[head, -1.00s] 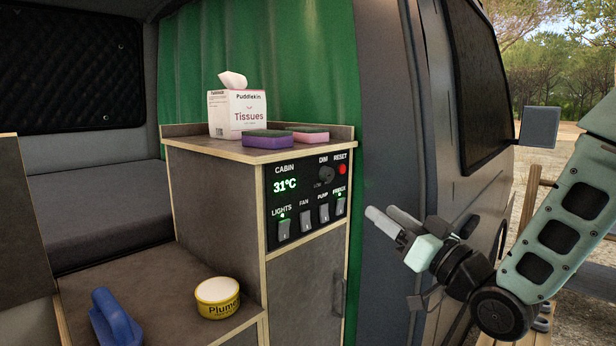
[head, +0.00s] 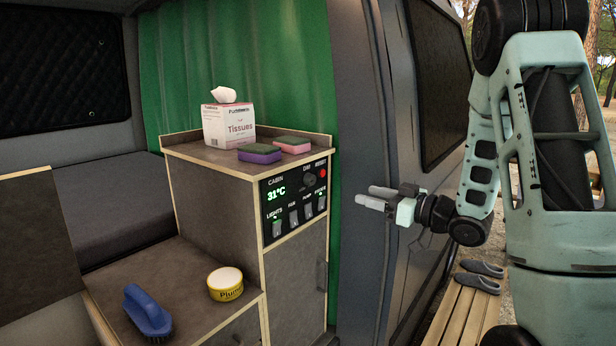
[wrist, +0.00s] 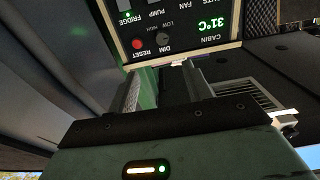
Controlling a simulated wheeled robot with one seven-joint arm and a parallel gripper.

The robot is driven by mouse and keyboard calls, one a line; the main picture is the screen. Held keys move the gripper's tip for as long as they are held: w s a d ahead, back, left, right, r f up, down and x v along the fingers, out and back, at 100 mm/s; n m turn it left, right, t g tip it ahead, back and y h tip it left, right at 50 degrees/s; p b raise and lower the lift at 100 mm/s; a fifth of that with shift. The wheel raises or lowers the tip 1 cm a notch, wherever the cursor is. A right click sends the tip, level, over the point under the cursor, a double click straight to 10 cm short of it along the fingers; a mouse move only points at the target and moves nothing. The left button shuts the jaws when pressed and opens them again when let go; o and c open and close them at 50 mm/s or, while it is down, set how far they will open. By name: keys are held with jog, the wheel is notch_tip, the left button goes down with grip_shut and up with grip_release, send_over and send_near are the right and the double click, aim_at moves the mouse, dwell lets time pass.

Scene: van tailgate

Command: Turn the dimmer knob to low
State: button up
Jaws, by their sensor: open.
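The dimmer knob (head: 309,180) is a dark round knob labelled DIM on the black control panel (head: 286,215), beside the red reset button (head: 322,173). In the wrist view the knob (wrist: 163,42) appears upside down, with LOW and HIGH labels near it. Its pointer direction is too small to tell. My gripper (head: 368,197) is open and empty, to the right of the panel and apart from it. In the wrist view its two fingers (wrist: 185,95) stand apart below the panel, with the knob above the gap between them.
A tissue box (head: 228,124), a purple sponge (head: 259,153) and a pink-topped sponge (head: 292,145) sit on the cabinet top. Rocker switches (head: 293,218) line the panel's lower part. A yellow tub (head: 225,285) and blue brush (head: 147,312) are on the lower shelf. The grey van door pillar (head: 362,120) stands right.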

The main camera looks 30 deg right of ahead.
aim_at(313, 181)
jog(key=p+x, duration=0.3)
jog(key=x, duration=0.4)
jog(key=p+x, duration=0.3)
jog(key=x, duration=0.4)
jog(key=shift+a+r, duration=0.15)
jog(key=shift+a, duration=0.1)
jog(key=shift+w+a, duration=0.2)
jog(key=shift+w, duration=0.35)
jog(key=shift+f, duration=0.25)
jog(key=c, duration=1)
